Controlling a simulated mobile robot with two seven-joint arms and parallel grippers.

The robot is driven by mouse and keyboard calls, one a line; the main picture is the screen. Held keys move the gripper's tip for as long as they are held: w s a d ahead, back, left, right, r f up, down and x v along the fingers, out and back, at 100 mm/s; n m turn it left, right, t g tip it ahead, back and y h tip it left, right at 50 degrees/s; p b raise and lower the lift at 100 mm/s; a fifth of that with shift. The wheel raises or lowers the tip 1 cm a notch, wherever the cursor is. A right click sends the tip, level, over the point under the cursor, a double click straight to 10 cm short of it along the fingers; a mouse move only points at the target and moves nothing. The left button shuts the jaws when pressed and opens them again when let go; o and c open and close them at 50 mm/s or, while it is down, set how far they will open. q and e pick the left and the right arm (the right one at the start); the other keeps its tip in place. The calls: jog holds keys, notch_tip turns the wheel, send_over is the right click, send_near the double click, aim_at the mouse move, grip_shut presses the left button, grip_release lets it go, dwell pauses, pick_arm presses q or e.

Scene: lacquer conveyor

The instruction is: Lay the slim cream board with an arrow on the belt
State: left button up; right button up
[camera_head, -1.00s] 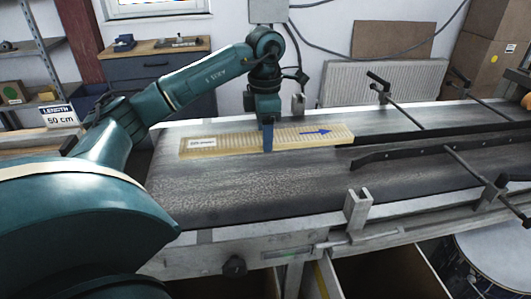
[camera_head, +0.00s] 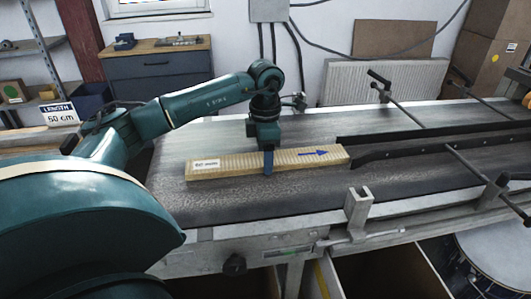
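The slim cream board (camera_head: 228,165) lies level along the length of the grey belt (camera_head: 200,205), towards the belt's left part. It has a white label at its left end and a blue arrow near its right end, pointing right. My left gripper (camera_head: 268,162) comes down from above at the board's middle. One blue finger shows on the near side; the other is hidden behind the board. It is shut on the board. Whether the board touches the belt or hangs just above it, I cannot tell. My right gripper is not in view.
Two dark guide rails (camera_head: 400,152) run along the belt just right of the board's end, with a gap between them. A metal bracket (camera_head: 358,212) stands on the near frame. A drum (camera_head: 500,255) is at lower right. The belt's near left part is clear.

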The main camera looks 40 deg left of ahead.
pick_arm(q)
jog(key=shift+o, duration=1.4)
jog(key=shift+r, duration=0.1)
notch_tip(320, 180, up, 12)
jog(key=p, duration=0.1)
jog(key=shift+s, duration=0.1)
